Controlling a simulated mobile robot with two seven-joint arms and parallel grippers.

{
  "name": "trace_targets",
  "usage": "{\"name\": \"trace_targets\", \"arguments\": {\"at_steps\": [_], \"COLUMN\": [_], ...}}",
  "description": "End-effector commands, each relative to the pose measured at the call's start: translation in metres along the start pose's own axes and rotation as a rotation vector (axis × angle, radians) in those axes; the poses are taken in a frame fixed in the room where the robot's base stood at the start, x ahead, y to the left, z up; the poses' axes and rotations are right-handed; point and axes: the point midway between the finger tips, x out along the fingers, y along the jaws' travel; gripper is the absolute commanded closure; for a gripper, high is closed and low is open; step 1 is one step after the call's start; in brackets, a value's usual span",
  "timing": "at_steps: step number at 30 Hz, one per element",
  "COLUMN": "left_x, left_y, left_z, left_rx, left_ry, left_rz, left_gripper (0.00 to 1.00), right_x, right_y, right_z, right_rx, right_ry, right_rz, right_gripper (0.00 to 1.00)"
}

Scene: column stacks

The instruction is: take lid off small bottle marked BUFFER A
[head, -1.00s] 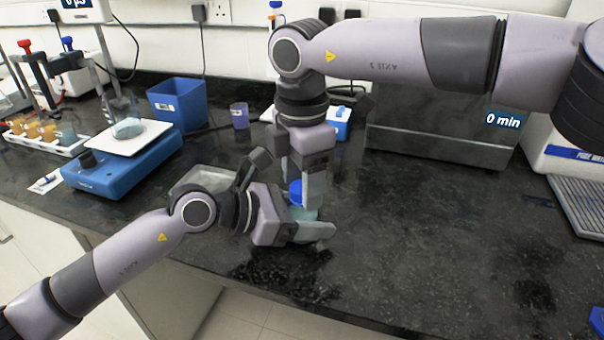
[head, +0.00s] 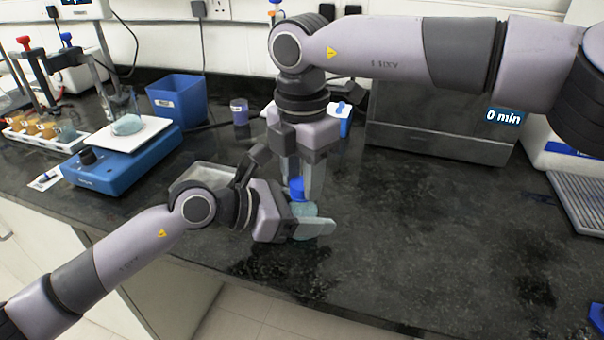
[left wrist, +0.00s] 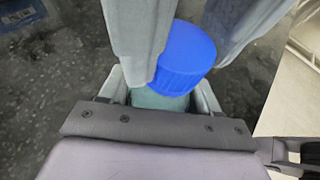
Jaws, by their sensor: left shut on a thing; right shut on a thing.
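The small bottle (head: 304,210) stands near the front of the dark bench, with a pale teal body and a blue lid (head: 297,188). My left gripper (head: 308,222) comes in low from the left and is shut on the bottle's body. My right gripper (head: 301,186) points down from above and is shut on the lid. In the left wrist view, the blue lid (left wrist: 187,58) shows between the right fingers, above the teal body (left wrist: 160,99). I cannot tell whether a gap separates lid and body. No label is readable on the bottle.
A metal tray (head: 205,175) lies behind my left wrist.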

Motion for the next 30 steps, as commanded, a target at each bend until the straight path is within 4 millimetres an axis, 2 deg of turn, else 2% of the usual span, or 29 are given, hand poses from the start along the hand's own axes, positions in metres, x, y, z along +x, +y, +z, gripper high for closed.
{"name": "trace_targets", "arguments": {"at_steps": [1,3,14,22,23,24,30], "left_x": [0.000,0.000,0.000,0.000,0.000,0.000,0.000], "left_y": [0.000,0.000,0.000,0.000,0.000,0.000,0.000], "left_z": [-0.001,-0.001,-0.001,-0.001,-0.001,-0.001,-0.001], "left_rx": [-0.001,-0.001,0.000,0.000,0.000,0.000,0.000], "left_ry": [0.001,0.001,0.001,0.001,0.001,0.001,0.001], "left_rz": [0.000,0.000,0.000,0.000,0.000,0.000,0.000], "left_gripper": [1.00,1.00,1.00,1.00,1.00,1.00,1.00], "right_x": [0.000,0.000,-0.005,-0.038,-0.041,-0.044,-0.052], "right_y": [0.000,0.000,0.000,0.001,0.001,0.000,0.001], "right_z": [0.000,0.000,0.000,0.000,0.000,0.000,-0.002], "right_rx": [0.000,0.000,0.002,0.003,0.002,0.002,-0.022], "right_ry": [0.001,0.000,-0.001,-0.002,-0.002,-0.001,0.001], "right_rz": [0.000,0.000,0.001,0.003,0.003,0.002,0.001], "right_gripper": [0.52,0.36,0.36,0.36,0.36,0.41,0.41]}}
